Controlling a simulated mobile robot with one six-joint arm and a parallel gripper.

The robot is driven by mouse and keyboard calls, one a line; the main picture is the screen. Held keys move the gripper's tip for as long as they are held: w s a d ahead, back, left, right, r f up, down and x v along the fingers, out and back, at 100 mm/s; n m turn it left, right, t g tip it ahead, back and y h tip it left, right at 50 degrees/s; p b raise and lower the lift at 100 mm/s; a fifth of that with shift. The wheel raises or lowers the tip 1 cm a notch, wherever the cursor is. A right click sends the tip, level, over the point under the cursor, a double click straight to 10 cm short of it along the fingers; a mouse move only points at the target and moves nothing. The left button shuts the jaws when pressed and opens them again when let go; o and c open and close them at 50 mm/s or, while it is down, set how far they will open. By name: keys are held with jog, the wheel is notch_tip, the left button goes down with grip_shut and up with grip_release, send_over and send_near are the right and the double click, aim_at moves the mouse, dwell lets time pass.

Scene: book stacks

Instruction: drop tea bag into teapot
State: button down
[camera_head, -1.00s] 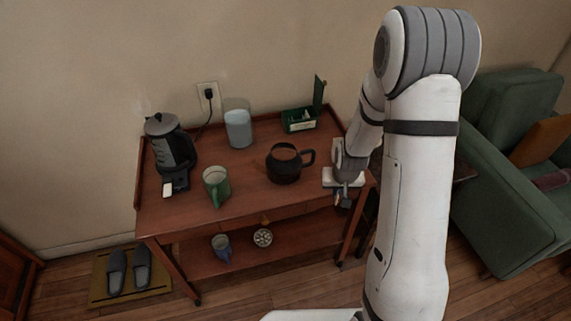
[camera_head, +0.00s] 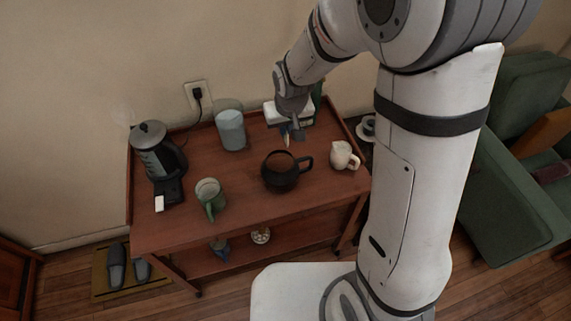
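The black teapot (camera_head: 281,175) stands on the wooden cart, its handle to the right and its top seemingly open. The green tea box stands at the back of the cart. Now only part of its raised lid (camera_head: 318,94) shows, and the rest is hidden behind my gripper. My gripper (camera_head: 292,137) points down in front of the box, above and behind the teapot, apart from it. Its fingertips are small and dark, with a bluish and yellow patch by the left one. I cannot tell whether they hold anything. No tea bag can be made out.
A black kettle (camera_head: 158,155), a clear canister (camera_head: 231,131), a green mug (camera_head: 209,196) and a cream pitcher (camera_head: 342,156) stand on the cart (camera_head: 240,190). A cup (camera_head: 368,127) shows at right. The cart's front middle is clear.

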aim_at(286, 141)
jog(key=shift+f+b, duration=1.75)
jog(key=shift+f, duration=1.15)
jog(key=c, duration=1.5)
grip_release()
jog(key=shift+c, duration=0.2)
jog(key=shift+r, duration=0.1)
jog(key=v, duration=0.7)
jog(key=shift+r, duration=0.35)
jog(key=shift+s, duration=0.1)
